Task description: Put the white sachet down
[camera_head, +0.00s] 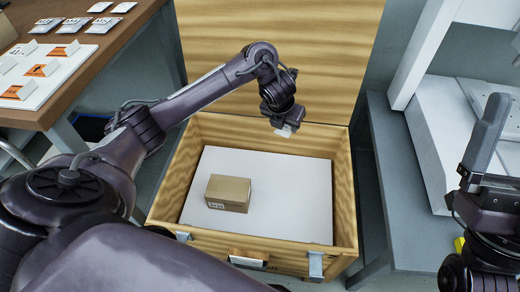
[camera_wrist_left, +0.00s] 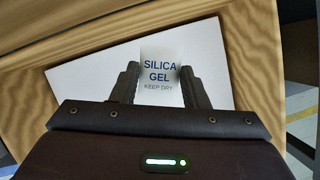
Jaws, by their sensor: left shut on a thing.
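The white sachet (camera_wrist_left: 160,72) is printed "SILICA GEL KEEP DRY" and sits between the fingers of my left gripper (camera_wrist_left: 160,88) in the left wrist view. In the head view, my left gripper (camera_head: 284,122) is shut on the sachet (camera_head: 287,131) and points down over the back right part of an open wooden crate (camera_head: 344,190). The sachet appears to be above the crate's white bottom (camera_head: 285,195). My right arm shows at the right edge of the head view, but its finger opening is unclear.
A small brown carton (camera_head: 228,192) lies in the crate, left of the middle. The crate's lid (camera_head: 280,50) stands open behind. A brown table (camera_head: 120,50) at the left holds a white tray (camera_head: 45,75) with orange pieces and several white packets. The crate's right side is clear.

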